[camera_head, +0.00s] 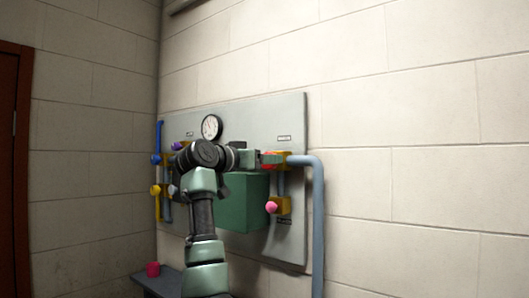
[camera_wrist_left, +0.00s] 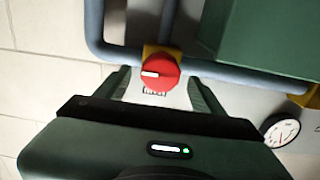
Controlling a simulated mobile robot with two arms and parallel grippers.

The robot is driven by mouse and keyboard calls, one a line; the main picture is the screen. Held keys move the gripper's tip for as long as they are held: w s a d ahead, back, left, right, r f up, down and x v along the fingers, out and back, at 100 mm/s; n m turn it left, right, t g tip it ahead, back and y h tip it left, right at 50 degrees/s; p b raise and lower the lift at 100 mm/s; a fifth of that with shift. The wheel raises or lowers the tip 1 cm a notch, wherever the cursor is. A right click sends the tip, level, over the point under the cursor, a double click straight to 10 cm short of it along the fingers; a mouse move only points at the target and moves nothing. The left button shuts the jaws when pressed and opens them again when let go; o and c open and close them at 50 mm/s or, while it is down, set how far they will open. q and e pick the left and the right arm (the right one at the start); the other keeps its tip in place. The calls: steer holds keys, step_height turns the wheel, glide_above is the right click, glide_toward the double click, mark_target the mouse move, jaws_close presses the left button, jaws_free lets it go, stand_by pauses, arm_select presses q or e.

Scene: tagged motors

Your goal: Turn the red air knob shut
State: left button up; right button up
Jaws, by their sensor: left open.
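The red air knob (camera_wrist_left: 165,75) is a round red disc with a white pointer bar, on a yellow valve body (camera_wrist_left: 150,52) in the wrist view. The bar lies nearly level in that view, reaching left from the middle. My left gripper (camera_wrist_left: 158,80) is open, with one finger on each side of the knob; I cannot tell whether either touches it. In the head view the left gripper (camera_head: 268,158) is at the upper right valve, and its fingers hide most of the red knob there. My right gripper is not in view.
The grey wall panel (camera_head: 265,115) carries a gauge (camera_head: 211,127), a green box (camera_head: 245,205), a grey pipe (camera_head: 318,220) and a pink knob (camera_head: 271,207) below the gripper.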

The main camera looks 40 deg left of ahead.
arm_select(q)
steer(key=shift+w, duration=0.4)
steer(key=shift+c, duration=1)
steer(key=c, duration=1.1)
steer(key=shift+c, duration=0.2)
